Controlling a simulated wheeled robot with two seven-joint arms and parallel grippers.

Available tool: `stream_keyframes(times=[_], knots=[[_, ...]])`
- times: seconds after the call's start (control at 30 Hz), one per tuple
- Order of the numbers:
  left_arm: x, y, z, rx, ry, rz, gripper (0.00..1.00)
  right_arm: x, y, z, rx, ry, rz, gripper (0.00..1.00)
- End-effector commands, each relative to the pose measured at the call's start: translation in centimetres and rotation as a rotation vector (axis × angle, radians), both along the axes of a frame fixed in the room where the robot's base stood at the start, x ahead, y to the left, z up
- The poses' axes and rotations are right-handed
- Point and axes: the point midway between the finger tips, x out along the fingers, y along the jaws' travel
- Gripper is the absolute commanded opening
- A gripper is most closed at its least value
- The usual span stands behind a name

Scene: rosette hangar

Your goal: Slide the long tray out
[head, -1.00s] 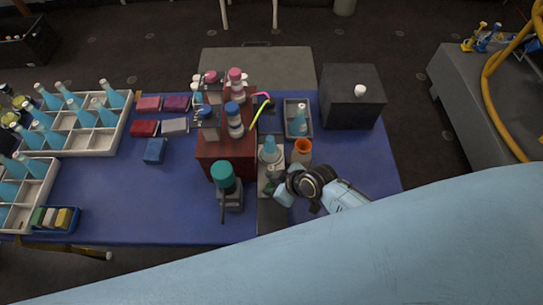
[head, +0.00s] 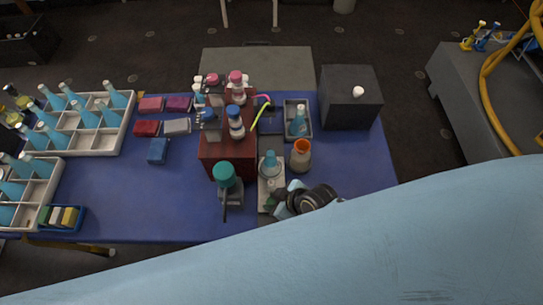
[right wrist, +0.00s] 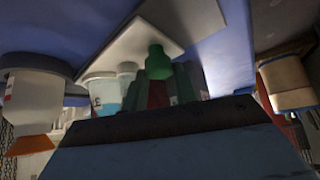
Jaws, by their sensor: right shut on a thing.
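The long tray (head: 264,190) is a narrow pale tray in the head view, running toward me at the right of the dark red box. A blue flask (head: 270,164) stands on it. My right gripper (head: 276,204) is at the tray's near end, shut on what looks like a green upright part there. In the right wrist view, seen upside down, the green part (right wrist: 158,62) meets the white tray surface (right wrist: 140,45), in front of the gripper. The fingertips are partly hidden. My left gripper is not in view.
A grey tray with a bottle (head: 305,131) and a dark box (head: 350,105) lie behind. The table's right front is clear.

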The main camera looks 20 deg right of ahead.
Motion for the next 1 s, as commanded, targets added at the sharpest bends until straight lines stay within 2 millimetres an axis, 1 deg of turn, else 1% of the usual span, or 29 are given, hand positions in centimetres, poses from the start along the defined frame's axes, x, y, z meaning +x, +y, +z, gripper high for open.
stream_keyframes(times=[0.03,1.0], knots=[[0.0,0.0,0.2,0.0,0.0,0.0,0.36,-0.5,0.0,-0.1,-0.002,0.007,0.0,0.14],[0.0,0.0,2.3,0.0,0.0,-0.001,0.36,-5.2,1.4,-0.1,-0.002,0.007,0.0,0.14]])
